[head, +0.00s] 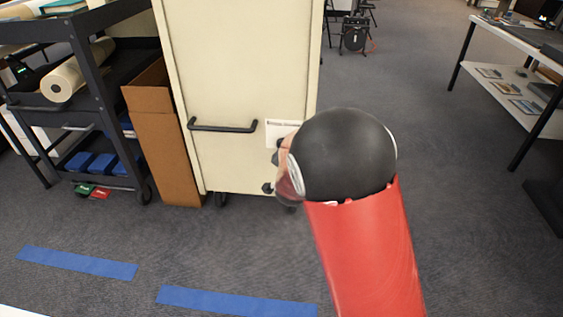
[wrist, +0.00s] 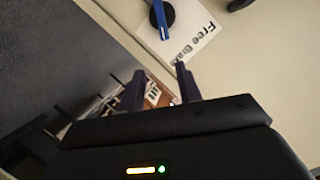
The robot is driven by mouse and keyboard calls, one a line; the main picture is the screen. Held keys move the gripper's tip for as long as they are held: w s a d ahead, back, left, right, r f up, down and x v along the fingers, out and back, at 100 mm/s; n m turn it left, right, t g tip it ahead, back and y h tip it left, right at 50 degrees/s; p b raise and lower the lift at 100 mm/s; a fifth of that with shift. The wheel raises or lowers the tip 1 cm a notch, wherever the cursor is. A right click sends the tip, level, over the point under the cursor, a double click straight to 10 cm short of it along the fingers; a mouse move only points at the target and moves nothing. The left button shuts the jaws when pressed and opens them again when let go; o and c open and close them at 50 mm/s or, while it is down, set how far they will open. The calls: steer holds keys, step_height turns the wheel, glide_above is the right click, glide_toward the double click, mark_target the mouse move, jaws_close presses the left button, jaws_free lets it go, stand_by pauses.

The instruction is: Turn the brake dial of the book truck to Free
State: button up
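The cream book truck (head: 240,90) stands in the middle of the head view, with a white label card (head: 283,130) on its end panel. In the wrist view the card (wrist: 203,33) reads "Free" and, partly legible, "Brake". The brake dial (wrist: 168,14) is a black disc with a blue bar at the top edge, partly cut off. The bar's lower end lies nearer "Brake" than "Free". My gripper (wrist: 160,87) is open and empty; its two dark fingers are apart and short of the dial in the picture. In the head view my arm hides the gripper and dial.
A black handle (head: 222,127) sticks out from the truck's panel. A cardboard box (head: 165,140) and a dark shelf cart (head: 90,75) stand to its left. Blue tape strips (head: 75,263) mark the floor. A table (head: 515,40) stands far right, with open carpet between.

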steer(key=w+a+f+t+b, duration=0.1)
steer(key=a+f+t+b, duration=0.15)
steer(key=a+f, duration=0.35)
steer(key=w+d+f, duration=0.1)
steer(key=w, duration=0.6)
steer(key=shift+w+d+f+t+h+p, duration=0.15)
steer(key=shift+w+d+t+h+p, duration=0.15)
steer(key=shift+w+t, duration=0.15)
jaws_close()
